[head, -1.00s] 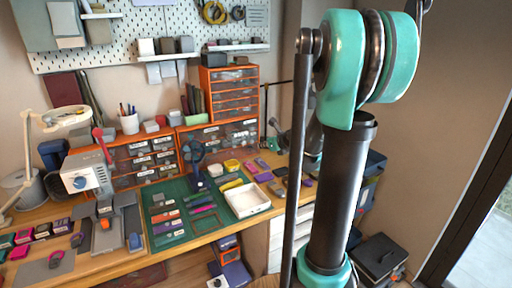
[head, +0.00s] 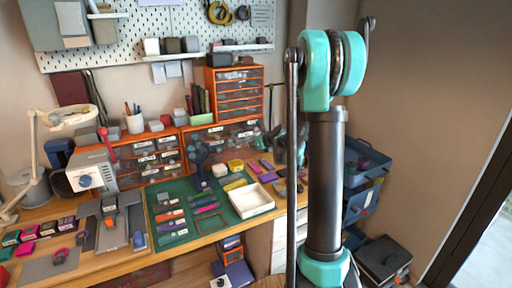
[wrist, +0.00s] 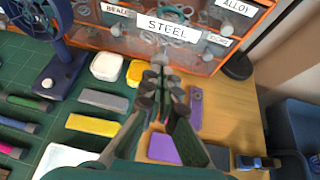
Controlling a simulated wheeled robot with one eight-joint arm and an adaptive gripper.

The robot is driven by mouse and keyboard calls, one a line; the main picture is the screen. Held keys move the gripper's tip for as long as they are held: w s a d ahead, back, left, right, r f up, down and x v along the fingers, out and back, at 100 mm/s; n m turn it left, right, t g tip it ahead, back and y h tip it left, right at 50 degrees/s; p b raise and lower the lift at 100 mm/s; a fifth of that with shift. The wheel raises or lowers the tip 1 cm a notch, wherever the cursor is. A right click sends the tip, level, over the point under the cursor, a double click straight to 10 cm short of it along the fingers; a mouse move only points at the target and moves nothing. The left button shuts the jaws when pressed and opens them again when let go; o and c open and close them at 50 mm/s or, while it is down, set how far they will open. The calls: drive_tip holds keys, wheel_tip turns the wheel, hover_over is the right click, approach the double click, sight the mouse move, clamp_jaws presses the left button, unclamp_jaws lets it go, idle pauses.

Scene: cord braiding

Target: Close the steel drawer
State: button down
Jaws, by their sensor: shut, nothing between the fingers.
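The steel drawer (wrist: 150,47) is a clear-fronted drawer with a white STEEL label, in the orange-framed cabinet at the top of the wrist view. Its label looks larger and nearer than the neighbouring labels, so the drawer seems to stand out from the cabinet; how far is unclear. Ring-shaped pieces show inside it. My gripper (wrist: 162,78) is shut and empty, pointing at the drawer front just below the label. Whether the fingertips touch the drawer cannot be told. In the head view the orange cabinet (head: 208,129) stands at the back of the bench, its right end partly behind my arm.
A blue fan (head: 198,160) stands left of the gripper. A white tray (head: 251,201) and a yellow block (wrist: 91,124) lie on the green mat. A purple block (wrist: 164,149) lies below the gripper. Dark blue bins (head: 364,176) stand right of the bench.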

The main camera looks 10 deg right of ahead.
idle(0.3)
drive_tip(key=w+a, duration=0.1)
drive_tip(key=w, duration=0.3)
drive_tip(key=w+a, duration=0.1)
drive_tip(key=w, duration=0.3)
drive_tip(key=w+a, duration=0.2)
drive_tip(key=w, duration=0.1)
drive_tip(key=shift+w, duration=0.4)
drive_tip(key=shift+w+r, duration=0.1)
drive_tip(key=shift+w, duration=0.05)
drive_tip(key=shift+d, duration=0.1)
